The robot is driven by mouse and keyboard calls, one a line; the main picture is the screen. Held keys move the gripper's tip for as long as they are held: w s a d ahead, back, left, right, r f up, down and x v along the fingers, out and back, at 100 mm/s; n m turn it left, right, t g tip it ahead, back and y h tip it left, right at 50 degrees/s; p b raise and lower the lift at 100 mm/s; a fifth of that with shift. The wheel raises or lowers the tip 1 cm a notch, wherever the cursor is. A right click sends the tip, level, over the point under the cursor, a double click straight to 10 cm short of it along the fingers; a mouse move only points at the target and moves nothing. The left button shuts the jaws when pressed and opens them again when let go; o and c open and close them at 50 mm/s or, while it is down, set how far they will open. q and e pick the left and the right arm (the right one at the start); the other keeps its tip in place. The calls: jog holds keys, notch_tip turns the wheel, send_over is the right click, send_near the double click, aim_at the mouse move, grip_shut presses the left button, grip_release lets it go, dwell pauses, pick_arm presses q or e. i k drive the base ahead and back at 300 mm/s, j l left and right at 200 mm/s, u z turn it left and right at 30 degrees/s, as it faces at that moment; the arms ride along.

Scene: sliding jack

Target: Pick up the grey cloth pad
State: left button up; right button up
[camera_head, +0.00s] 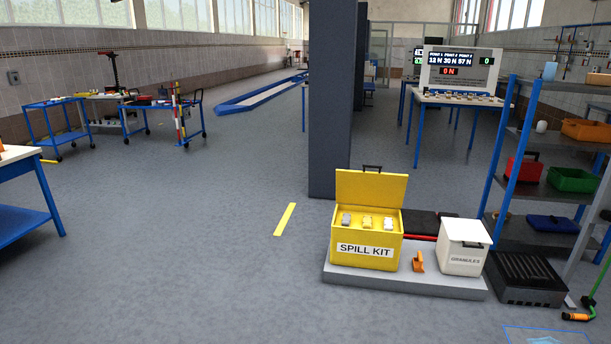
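A yellow box labelled SPILL KIT (346,260) stands on a low grey platform with its lid (372,187) raised. Three small pads or bundles show at its top. The left one is grey and looks like the grey cloth pad (346,219). The middle one (367,222) is yellowish and pale, and the right one (388,223) is pale. They are too small to tell their material. Neither of my grippers is in view.
The grey platform (400,284) also holds an orange scoop-like item (418,262) and a white GRANULES bin (463,250). Metal shelves (545,190) stand at right, beside a black crate (525,278). A dark pillar (330,110) rises behind the box. Floor in front and left is clear.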

aim_at(346, 216)
jog(key=i+j+z, duration=0.1)
jog(key=i, duration=1.95)
